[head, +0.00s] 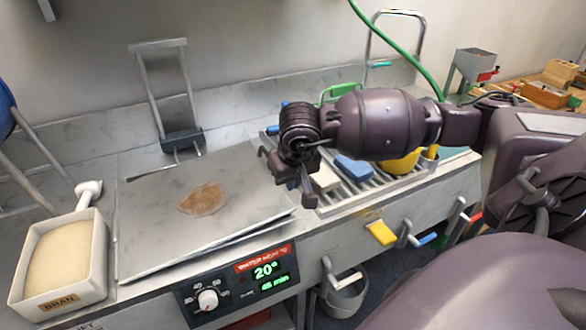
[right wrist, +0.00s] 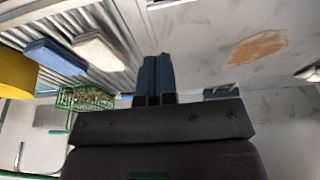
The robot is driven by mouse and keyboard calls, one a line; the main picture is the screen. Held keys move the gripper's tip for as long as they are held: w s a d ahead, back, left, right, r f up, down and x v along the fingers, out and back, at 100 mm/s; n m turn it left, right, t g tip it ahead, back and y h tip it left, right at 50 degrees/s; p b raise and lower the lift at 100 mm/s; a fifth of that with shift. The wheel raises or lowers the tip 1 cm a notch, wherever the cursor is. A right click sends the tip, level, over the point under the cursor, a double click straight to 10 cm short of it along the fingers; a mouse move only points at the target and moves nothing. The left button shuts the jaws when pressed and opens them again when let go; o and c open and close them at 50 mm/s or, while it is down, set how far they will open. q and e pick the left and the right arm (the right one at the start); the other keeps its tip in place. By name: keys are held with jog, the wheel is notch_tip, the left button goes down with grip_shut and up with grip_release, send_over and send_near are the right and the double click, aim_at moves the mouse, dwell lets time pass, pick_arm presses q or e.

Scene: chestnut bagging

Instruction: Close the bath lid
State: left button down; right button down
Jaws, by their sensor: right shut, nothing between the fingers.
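The bath lid (head: 245,190) is a flat grey metal panel with a brown stain on it. It lies nearly flat over the bath in the counter, and a thin dark gap shows under its front right edge. In the right wrist view the lid (right wrist: 200,50) with its stain fills the upper right. My right gripper (head: 308,198) is at the lid's right edge, fingers pointing down. Its fingers (right wrist: 155,75) are shut together and empty. I cannot tell whether they touch the lid. My left gripper is not in view.
A bran box (head: 100,262) stands left of the lid. A control panel (head: 240,285) reading 20° is on the counter front. Right of the lid, a ribbed drainer holds a blue block (head: 354,169) and a white block (head: 325,179). An upright metal frame (head: 149,90) stands behind the lid.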

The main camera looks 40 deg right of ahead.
aim_at(291, 205)
jog(key=x, duration=0.4)
jog(key=s+x, duration=0.1)
jog(key=x, duration=0.1)
jog(key=shift+f, duration=0.55)
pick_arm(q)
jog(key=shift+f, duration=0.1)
pick_arm(e)
jog(key=shift+f, duration=0.1)
